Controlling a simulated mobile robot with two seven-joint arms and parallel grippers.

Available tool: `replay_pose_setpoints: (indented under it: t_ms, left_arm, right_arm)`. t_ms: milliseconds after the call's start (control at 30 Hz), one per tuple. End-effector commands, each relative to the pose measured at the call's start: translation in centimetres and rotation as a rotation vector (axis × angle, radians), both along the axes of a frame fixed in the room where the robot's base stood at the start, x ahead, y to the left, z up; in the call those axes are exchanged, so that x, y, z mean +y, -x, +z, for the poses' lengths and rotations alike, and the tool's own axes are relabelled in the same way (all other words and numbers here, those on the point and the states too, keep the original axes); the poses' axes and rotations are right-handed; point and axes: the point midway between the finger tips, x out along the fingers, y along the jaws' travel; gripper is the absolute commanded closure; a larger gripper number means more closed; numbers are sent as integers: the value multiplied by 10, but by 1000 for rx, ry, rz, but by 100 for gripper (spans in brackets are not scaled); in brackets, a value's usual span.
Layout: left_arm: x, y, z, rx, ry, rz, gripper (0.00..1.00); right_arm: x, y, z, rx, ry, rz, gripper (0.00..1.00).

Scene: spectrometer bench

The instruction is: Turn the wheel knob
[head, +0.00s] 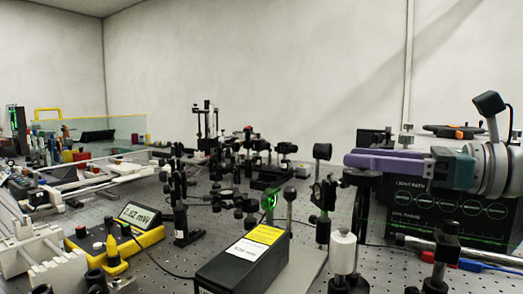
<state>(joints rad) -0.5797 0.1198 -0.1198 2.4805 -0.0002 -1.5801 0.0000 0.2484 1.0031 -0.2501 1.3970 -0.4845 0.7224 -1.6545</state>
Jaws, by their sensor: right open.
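My right gripper (348,167) comes in from the right edge, with a purple finger pointing left and a dark part below it. It is open, and I see nothing between its fingers. It hangs above the right part of the bench, in front of a black box (465,222) with a row of round marks and lettering. I cannot clearly pick out the wheel knob. A small post-mounted round part with a green glow (269,201) stands left of the gripper and lower in the picture. My left gripper is not in view.
A black box with a yellow label (238,265) lies at the front centre. A yellow meter (135,235) with a lit display stands left of it. A white cylinder on a post (342,252) stands below my right gripper. Several optics posts crowd the middle. White rails fill the left.

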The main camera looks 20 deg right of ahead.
Motion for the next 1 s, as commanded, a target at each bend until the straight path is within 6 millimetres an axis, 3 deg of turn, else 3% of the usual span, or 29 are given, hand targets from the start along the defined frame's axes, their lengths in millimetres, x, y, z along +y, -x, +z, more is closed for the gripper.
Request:
replay_pose_setpoints:
  t_ms: [233,633,1000]
  left_arm:
    - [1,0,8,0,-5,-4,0]
    - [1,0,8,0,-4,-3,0]
    - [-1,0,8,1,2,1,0]
  right_arm:
    - [20,-23,2,-2,-1,0,47]
    - [25,-28,0,0,0,0,47]
    - [24,-28,0,0,0,0,88]
